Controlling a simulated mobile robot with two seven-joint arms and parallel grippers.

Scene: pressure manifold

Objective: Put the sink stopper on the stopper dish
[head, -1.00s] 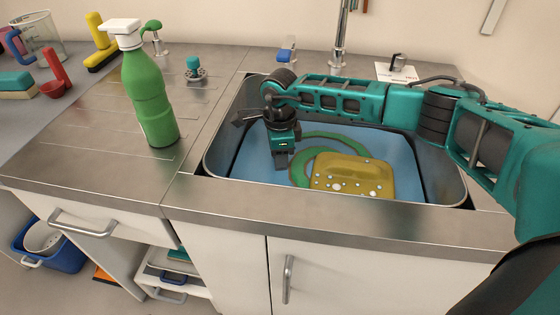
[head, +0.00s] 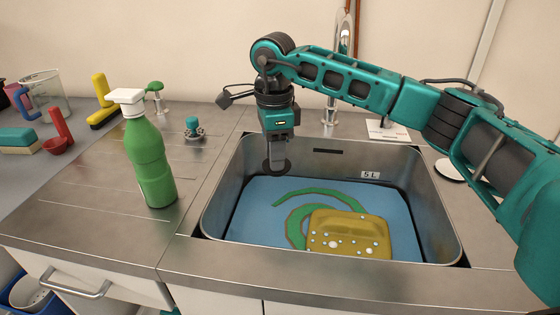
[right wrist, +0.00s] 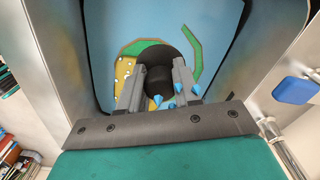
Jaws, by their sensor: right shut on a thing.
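My right gripper (head: 278,158) is shut on the dark round sink stopper (head: 277,168) and holds it above the left back part of the sink. In the right wrist view the black stopper (right wrist: 158,72) sits between the fingertips, with the sink below it. A pale round piece (head: 448,170) on the counter right of the sink, partly hidden by my right arm, may be the stopper dish; I cannot tell for sure. My left gripper is not in view.
The steel sink (head: 215,205) has blue water, a green curved shape (head: 293,225) and a yellow bubbly block (head: 350,232). A green bottle (head: 148,165) stands on the left counter, a teal-topped fitting (head: 194,128) behind. A tap (head: 342,60) rises behind the sink.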

